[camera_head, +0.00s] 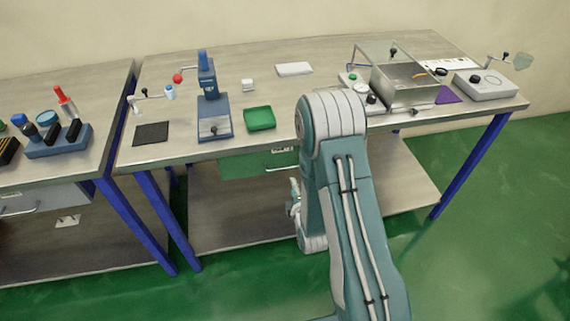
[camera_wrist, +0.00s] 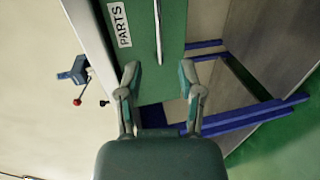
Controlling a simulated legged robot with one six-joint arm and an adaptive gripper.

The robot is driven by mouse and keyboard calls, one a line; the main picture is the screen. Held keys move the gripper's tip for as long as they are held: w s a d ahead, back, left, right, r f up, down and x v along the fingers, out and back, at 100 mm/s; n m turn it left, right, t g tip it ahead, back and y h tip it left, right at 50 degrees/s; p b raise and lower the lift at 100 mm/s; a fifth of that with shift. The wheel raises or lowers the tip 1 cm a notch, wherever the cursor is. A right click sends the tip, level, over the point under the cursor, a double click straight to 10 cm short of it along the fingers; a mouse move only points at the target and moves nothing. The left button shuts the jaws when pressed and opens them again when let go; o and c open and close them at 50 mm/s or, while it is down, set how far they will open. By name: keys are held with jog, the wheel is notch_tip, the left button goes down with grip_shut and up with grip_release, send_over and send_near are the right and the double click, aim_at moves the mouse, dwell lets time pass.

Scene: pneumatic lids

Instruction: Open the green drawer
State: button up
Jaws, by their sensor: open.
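The green drawer (camera_head: 235,164) sits under the front edge of the right workbench and looks shut. My arm hides its right part in the head view. In the wrist view the drawer front (camera_wrist: 176,22) appears turned on its side, with a white PARTS label (camera_wrist: 119,24). Its thin metal bar handle (camera_wrist: 158,32) lies ahead of the gap between my fingertips, apart from them. My gripper (camera_wrist: 160,74) is open and empty, in front of the drawer. In the head view, part of my gripper (camera_head: 295,190) shows beside my arm, below the drawer.
The workbench top (camera_head: 330,123) overhangs the drawer and carries a blue press (camera_head: 213,105), a green tray (camera_head: 260,118) and a metal box (camera_head: 405,88). A lower shelf (camera_head: 235,215) and blue legs (camera_head: 160,215) lie below. Green floor is free at the right.

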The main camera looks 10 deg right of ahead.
aim_at(286, 168)
jog(key=x, duration=1)
jog(key=shift+w, duration=0.25)
grip_shut()
